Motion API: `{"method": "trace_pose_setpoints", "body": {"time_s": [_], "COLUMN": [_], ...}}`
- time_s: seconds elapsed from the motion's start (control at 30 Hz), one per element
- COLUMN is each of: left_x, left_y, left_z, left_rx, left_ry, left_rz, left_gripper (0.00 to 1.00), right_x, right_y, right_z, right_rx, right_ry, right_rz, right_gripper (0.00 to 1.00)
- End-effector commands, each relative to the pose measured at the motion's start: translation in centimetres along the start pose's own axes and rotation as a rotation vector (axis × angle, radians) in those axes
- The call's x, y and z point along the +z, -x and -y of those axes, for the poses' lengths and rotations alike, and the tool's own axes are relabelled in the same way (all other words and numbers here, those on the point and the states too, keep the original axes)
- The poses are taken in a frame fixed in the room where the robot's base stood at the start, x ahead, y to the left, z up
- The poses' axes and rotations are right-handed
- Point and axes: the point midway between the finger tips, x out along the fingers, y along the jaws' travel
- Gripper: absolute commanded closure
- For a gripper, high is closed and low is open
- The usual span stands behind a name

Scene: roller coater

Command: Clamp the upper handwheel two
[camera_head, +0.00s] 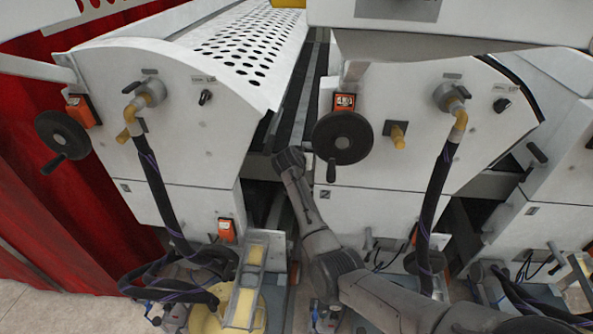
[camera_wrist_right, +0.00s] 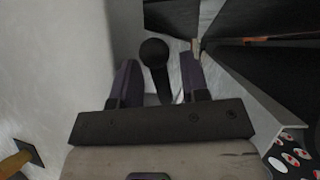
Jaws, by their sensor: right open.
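Two black upper handwheels show in the head view, one on the left machine panel (camera_head: 62,135) and one on the middle panel (camera_head: 342,137). The middle wheel's crank handle (camera_head: 331,170) points down at its lower left. My right arm rises from the lower right, and its visible end is just left of that wheel. My right gripper (camera_wrist_right: 159,62) is open in the right wrist view. A black round-ended handle (camera_wrist_right: 153,50) shows between its two purple fingers, with no clear contact. The fingers are not clear in the head view. My left gripper is not in view.
Yellow fittings and black hoses (camera_head: 431,205) hang on the middle panel right of the wheel. A perforated white sheet (camera_head: 245,45) lies at the upper left. A dark gap separates the two machine panels. A yellow fitting (camera_wrist_right: 15,165) also shows in the wrist view.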

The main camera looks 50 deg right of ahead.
Motion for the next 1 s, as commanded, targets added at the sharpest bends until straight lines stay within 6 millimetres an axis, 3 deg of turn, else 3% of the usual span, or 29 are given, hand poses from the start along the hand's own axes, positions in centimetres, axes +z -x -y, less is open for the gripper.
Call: {"method": "trace_pose_setpoints", "body": {"time_s": [0.17,0.6,1.0], "left_x": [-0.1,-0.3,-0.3], "left_y": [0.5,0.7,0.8], "left_z": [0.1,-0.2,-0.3], "left_rx": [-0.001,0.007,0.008], "left_ry": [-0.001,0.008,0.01], "left_rz": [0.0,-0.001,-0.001], "left_gripper": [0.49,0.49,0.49], "right_x": [0.1,5.2,6.9], "right_y": [2.6,9.7,12.2], "right_z": [0.1,0.8,1.0], "right_rx": [-0.003,-0.003,-0.001], "right_ry": [-0.001,0.001,0.001], "right_rz": [0.0,0.002,0.002], "right_gripper": [0.59,0.59,0.59]}}
